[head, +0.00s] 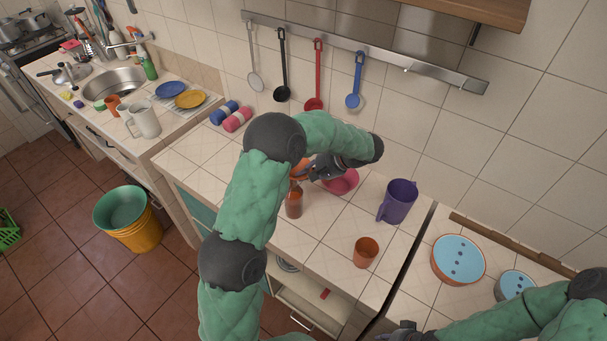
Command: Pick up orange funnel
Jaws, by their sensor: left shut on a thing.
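The orange funnel (300,168) is above the tiled counter, just over the brown bottle, and part of it is hidden by my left arm and gripper. My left gripper (311,172) is shut on the funnel, with its fingers pointing left. I cannot tell whether the funnel touches the bottle below it. My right gripper (402,332) is at the bottom edge of the head view, far from the funnel, and partly cut off. Its finger opening does not show.
A brown bottle (294,203) stands below the funnel. A pink bowl (344,184) sits behind my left gripper. A purple pitcher (398,201) and an orange-brown cup (366,252) stand to the right. Utensils hang from a wall rail (360,50). The counter's left part is mostly clear.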

